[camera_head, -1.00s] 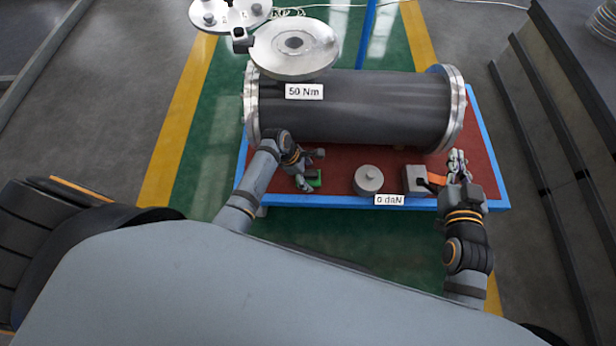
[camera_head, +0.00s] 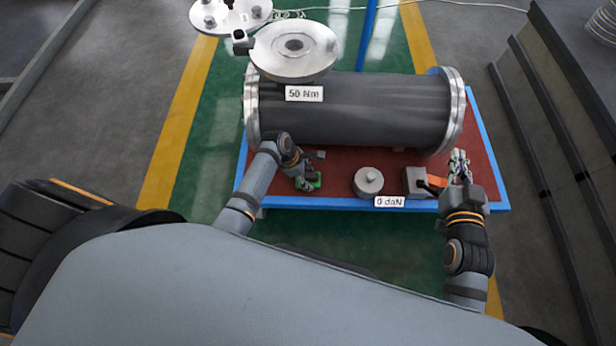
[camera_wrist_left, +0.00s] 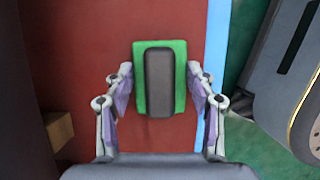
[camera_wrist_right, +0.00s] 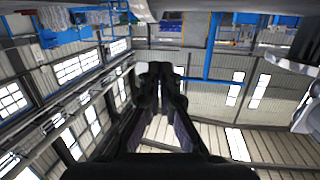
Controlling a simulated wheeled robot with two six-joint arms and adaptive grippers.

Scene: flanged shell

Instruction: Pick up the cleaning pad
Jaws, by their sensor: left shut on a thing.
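The cleaning pad is a green block with a dark grey grip on top; it lies on the red table surface near the front edge in the head view (camera_head: 317,182). In the left wrist view the pad (camera_wrist_left: 180,105) is upright in the picture, centred between the fingers. My left gripper (camera_head: 306,181) is over the pad, shut on it, with one finger at each long side (camera_wrist_left: 159,75). In the head view its fingers partly hide the pad.
A large dark flanged cylinder (camera_head: 350,110) lies behind the pad on the red, blue-edged table (camera_head: 490,170). A round grey weight (camera_head: 368,181) and a grey block (camera_head: 415,182) with an orange part stand to the right. A metal disc (camera_head: 295,48) is above the cylinder's left end.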

